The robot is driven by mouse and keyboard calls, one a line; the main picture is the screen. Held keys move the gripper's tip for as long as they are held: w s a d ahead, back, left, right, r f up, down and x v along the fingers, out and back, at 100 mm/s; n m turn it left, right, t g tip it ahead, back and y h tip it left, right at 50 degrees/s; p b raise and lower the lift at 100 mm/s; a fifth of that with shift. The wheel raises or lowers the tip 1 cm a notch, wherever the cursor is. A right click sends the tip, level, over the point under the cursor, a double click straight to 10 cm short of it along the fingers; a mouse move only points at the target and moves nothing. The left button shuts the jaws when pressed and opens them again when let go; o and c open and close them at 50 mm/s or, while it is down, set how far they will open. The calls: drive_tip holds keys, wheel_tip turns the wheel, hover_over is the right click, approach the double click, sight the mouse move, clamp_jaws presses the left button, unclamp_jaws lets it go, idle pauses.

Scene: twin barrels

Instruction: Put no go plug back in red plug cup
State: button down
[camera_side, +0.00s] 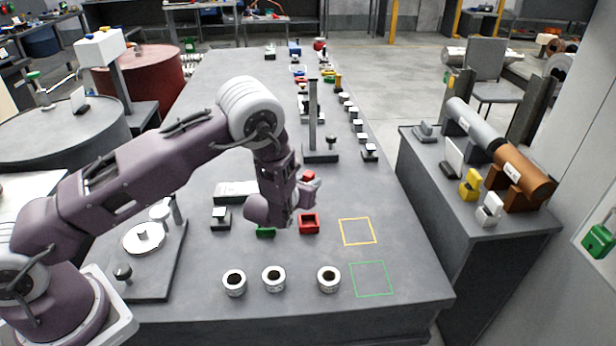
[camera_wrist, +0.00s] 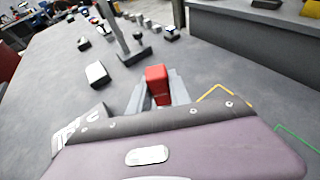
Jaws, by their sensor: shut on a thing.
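My gripper (camera_side: 306,190) is shut on a red block-shaped piece (camera_wrist: 157,80), which looks like the no go plug. Its red end also shows in the side view (camera_side: 308,176), and the rest of it is hidden between the fingers. The red plug cup (camera_side: 309,224) stands on the bench, with a dark opening in its top. My gripper is above the bench, close to the cup and apart from it in the side view. The cup cannot be made out in the wrist view.
A green cup (camera_side: 265,232) is partly hidden by my gripper. Three white rings (camera_side: 273,279) stand near the front edge. Yellow (camera_side: 358,232) and green (camera_side: 371,279) outlined squares on the right are empty. A tall grey stand (camera_side: 313,125) rises behind my gripper.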

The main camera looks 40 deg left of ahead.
drive_tip(key=shift+f, duration=1.9)
drive_tip(key=shift+f, duration=1.65)
drive_tip(key=c, duration=1.1)
unclamp_jaws()
drive_tip(key=v, duration=0.7)
drive_tip(key=shift+s, duration=0.1)
